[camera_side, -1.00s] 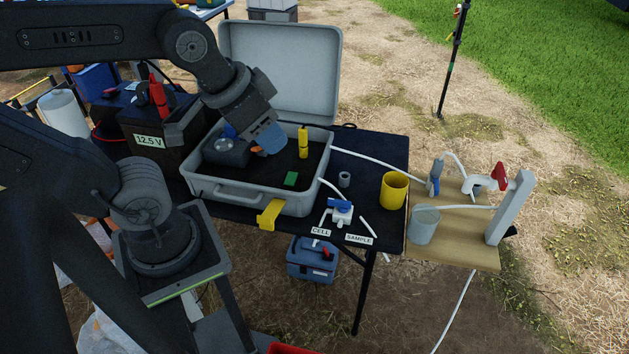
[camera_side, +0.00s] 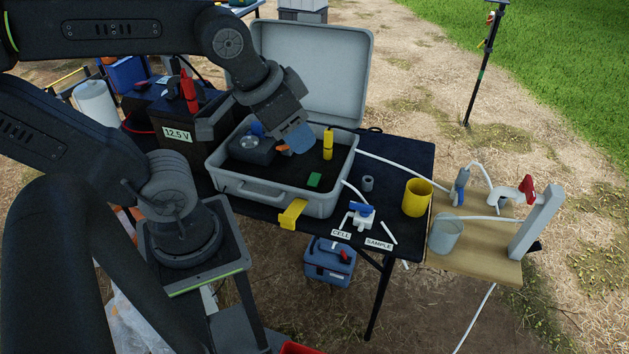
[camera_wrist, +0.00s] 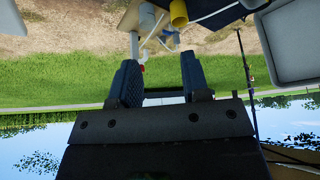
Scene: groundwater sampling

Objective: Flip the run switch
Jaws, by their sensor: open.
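The open grey case (camera_side: 262,187) on the table holds a dark panel with a rounded grey unit (camera_side: 249,149), a yellow upright piece (camera_side: 328,144) and a green block (camera_side: 314,180). A small orange piece (camera_side: 282,148) shows just left of my fingers; I cannot tell whether it is the run switch. My gripper (camera_side: 297,138) is over the case, between the grey unit and the yellow piece, and hides part of the panel. In the wrist view its two fingers (camera_wrist: 160,82) are apart with nothing between them. Contact with the panel cannot be told.
The case lid (camera_side: 315,72) stands up behind my gripper. A battery box marked 12.5 V (camera_side: 178,134) is left of the case. A yellow cup (camera_side: 417,198), a blue-handled valve (camera_side: 361,214) and white tubes are on the right. Beyond is a wooden shelf (camera_side: 480,262) with a clear beaker (camera_side: 446,236).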

